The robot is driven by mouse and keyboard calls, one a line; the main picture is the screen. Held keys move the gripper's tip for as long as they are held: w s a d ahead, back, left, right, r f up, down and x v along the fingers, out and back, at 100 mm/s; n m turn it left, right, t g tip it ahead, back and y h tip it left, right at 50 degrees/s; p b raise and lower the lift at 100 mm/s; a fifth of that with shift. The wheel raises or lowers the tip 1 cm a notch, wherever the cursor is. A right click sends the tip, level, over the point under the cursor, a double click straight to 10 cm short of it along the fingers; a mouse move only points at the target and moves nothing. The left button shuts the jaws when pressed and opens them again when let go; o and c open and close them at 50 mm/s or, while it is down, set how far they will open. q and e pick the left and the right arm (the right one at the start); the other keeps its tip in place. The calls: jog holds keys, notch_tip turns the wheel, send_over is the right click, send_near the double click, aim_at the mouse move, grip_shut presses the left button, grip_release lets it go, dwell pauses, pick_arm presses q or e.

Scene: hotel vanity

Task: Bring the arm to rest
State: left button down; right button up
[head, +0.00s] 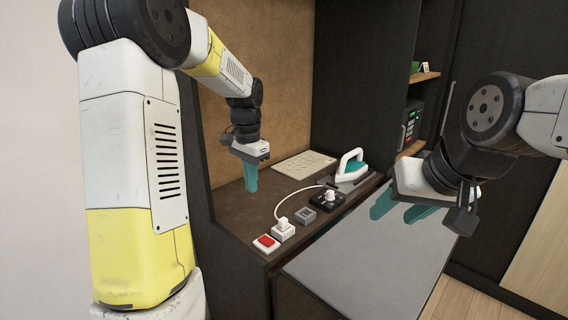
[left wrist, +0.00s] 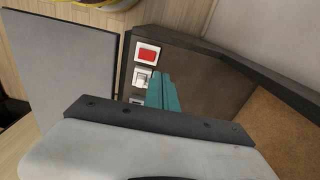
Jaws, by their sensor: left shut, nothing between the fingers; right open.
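My left gripper (head: 250,178) hangs above the dark vanity top in the head view, its teal fingers pointing down and shut with nothing between them. In the left wrist view its fingers (left wrist: 163,93) are together above the dark surface, beside a row of switches and sockets. My right gripper (head: 396,208) is at the right in the head view, above the grey panel, with its teal fingers apart and empty. Parts of both arms show in the head view.
A grey panel (head: 355,265) extends in front.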

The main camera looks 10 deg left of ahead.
pick_arm(q)
jog(key=s+d+r+n+t+h, duration=0.1)
jog(key=s+r+n+t, duration=0.3)
jog(key=s, duration=0.8)
jog(key=s+d+r+n+t+h, duration=0.15)
jog(key=s+r, duration=0.35)
jog(key=s, duration=0.6)
jog(key=m+g+y, duration=0.2)
jog(key=m+g, duration=0.4)
jog(key=g, duration=0.1)
send_over(272, 242)
jog(key=w+a, duration=0.1)
jog(key=a, duration=0.1)
notch_tip(272, 242, down, 12)
jog(key=shift+h, duration=0.25)
jog(key=f, duration=0.4)
jog(key=d+f, duration=0.1)
jog(key=f, duration=0.8)
jog(key=shift+s+d+f, duration=0.15)
jog(key=shift+s+d, duration=0.2)
